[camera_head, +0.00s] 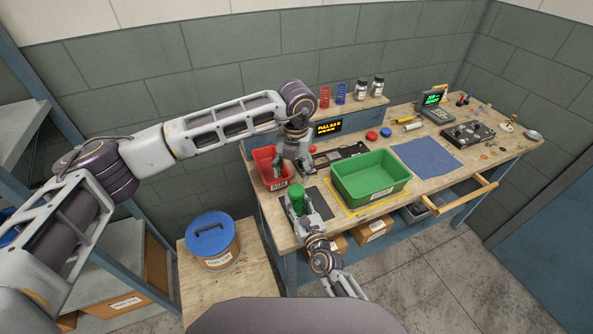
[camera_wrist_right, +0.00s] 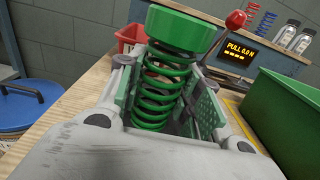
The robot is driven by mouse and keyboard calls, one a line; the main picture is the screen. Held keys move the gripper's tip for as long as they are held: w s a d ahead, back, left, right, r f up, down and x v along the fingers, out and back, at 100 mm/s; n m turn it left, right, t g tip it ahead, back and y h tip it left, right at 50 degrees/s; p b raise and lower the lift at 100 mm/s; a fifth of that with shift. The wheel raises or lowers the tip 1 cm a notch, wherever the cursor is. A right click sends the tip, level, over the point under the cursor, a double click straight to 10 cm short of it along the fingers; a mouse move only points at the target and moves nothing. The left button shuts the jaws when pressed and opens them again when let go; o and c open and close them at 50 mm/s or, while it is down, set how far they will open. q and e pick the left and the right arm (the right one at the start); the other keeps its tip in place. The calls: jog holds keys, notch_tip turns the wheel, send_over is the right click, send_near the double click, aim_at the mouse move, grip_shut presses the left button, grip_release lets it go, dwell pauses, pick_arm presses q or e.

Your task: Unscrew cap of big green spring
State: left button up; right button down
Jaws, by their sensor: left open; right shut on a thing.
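The big green spring (camera_wrist_right: 162,90) stands upright between the fingers of my right gripper (camera_wrist_right: 165,95), which is shut on it. Its green cap (camera_wrist_right: 182,28) sits on top of the coils. In the head view the green cap (camera_head: 297,193) shows above my right gripper (camera_head: 297,208), over a dark mat near the bench's front left. My left gripper (camera_head: 292,165) is open, points down and is behind the spring, beside the red bin. Its fingertips are small in the head view, and it is apart from the cap.
A red bin (camera_head: 268,180) stands at the bench's left end. A large green bin (camera_head: 370,192) stands right of the spring. A blue mat (camera_head: 425,158), a display reading "PULL 0.0 N" (camera_head: 327,127) and jars (camera_head: 362,91) are farther off. A lidded tub (camera_head: 212,250) stands on a low table.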

aim_at(296, 189)
pick_arm(q)
jog(key=m, duration=0.4)
jog(key=shift+s+d+m, duration=0.15)
jog(key=shift+d+m, duration=0.05)
jog(key=shift+m, duration=0.2)
jog(key=m, duration=0.4)
jog(key=shift+s+d+m, duration=0.1)
jog(key=shift+d+m, duration=0.05)
jog(key=shift+m, duration=0.25)
jog(key=m, duration=0.4)
jog(key=shift+d+m+h, duration=0.15)
jog(key=shift+m+h, duration=0.15)
jog(key=m, duration=0.5)
jog(key=shift+f, duration=0.1)
jog(key=shift+f, duration=3.9)
